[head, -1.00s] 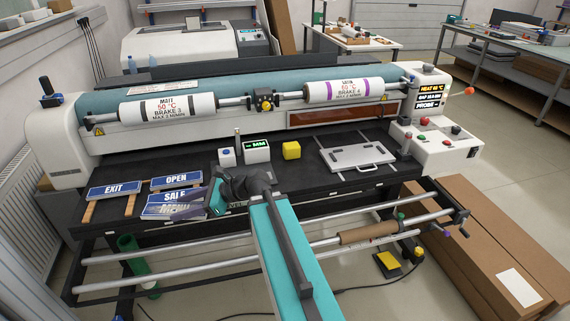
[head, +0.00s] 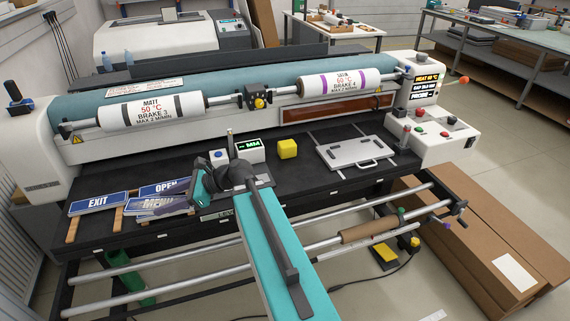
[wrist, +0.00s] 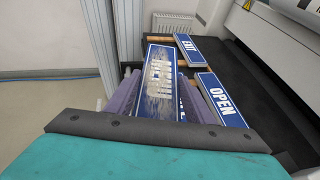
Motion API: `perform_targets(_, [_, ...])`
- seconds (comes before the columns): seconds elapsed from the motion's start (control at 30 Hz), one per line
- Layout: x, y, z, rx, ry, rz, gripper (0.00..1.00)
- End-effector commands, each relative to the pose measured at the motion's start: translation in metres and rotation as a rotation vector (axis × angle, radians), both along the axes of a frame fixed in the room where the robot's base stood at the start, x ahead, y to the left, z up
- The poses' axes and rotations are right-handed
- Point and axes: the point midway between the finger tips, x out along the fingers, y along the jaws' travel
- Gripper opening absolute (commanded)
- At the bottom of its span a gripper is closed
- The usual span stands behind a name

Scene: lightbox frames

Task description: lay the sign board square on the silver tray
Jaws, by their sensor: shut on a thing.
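The sign board held is a dark blue MENU board (head: 152,207), its lettering pale and hard to read. It also shows in the wrist view (wrist: 160,78). My gripper (head: 181,201) is shut on it, with a purple finger on each side in the wrist view (wrist: 160,95). The board seems raised a little over the left part of the black table; the gap below is hard to judge. The silver tray (head: 345,152), flat with a handle at its front, lies to the right on the table. Nothing lies on it.
The EXIT board (head: 97,202) lies on wooden strips at the left. The OPEN board (head: 165,187) lies behind the held board. A yellow cube (head: 287,149) and a box with a green display (head: 250,150) stand between boards and tray. The roller machine (head: 230,100) rises behind.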

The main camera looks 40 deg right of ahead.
Motion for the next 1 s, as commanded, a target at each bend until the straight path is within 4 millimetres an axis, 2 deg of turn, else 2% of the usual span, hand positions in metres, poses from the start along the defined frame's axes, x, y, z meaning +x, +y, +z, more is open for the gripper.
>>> perform_targets(0.4, [0.000,0.012,0.000,0.001,-0.001,0.018,0.24])
perform_targets(0.57, [0.000,0.010,0.000,0.001,0.000,0.016,0.24])
perform_targets(0.77, [-0.003,-0.013,-0.003,0.000,0.001,-0.009,0.24])
perform_targets(1.0, [-0.015,-0.071,-0.008,0.000,0.000,-0.072,0.24])
